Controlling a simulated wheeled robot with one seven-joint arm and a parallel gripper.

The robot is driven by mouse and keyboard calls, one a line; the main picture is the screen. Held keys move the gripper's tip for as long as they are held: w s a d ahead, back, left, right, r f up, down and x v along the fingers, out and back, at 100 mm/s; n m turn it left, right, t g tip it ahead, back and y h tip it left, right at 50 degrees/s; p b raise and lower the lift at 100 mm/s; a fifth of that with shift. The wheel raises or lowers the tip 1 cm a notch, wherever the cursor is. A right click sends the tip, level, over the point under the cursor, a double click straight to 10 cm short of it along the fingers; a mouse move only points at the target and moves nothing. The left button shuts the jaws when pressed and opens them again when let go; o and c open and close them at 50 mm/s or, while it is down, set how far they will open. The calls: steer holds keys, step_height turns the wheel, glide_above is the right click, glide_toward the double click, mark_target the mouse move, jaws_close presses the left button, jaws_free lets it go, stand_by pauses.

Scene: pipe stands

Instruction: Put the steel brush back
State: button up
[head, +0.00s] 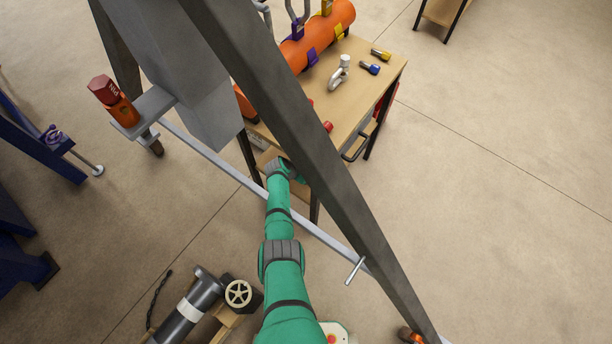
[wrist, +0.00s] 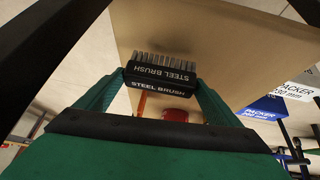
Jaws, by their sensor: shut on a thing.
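The steel brush (wrist: 160,78) is a dark block with white "STEEL BRUSH" lettering and a row of pale bristles. My gripper (wrist: 160,90) is shut on it, with one green finger at each end of the block. The bristles point away from the gripper, toward a tan board (wrist: 225,45). I cannot tell whether they touch it. In the head view my gripper (head: 290,168) is low beside the near side of the wooden table (head: 388,70), close to a lower shelf (head: 266,157). The brush is hidden there.
A dark slanting stand leg (head: 290,120) crosses in front of the table, and a long grey bar (head: 325,238) runs beside my arm. An orange pipe (head: 322,35) and a shackle (head: 340,75) lie on the table. The right floor is clear.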

steer(key=shift+f, duration=1.3)
steer(key=o, duration=0.9)
steer(key=shift+f, duration=0.1)
steer(key=shift+s, duration=0.1)
steer(key=shift+v, duration=6.05)
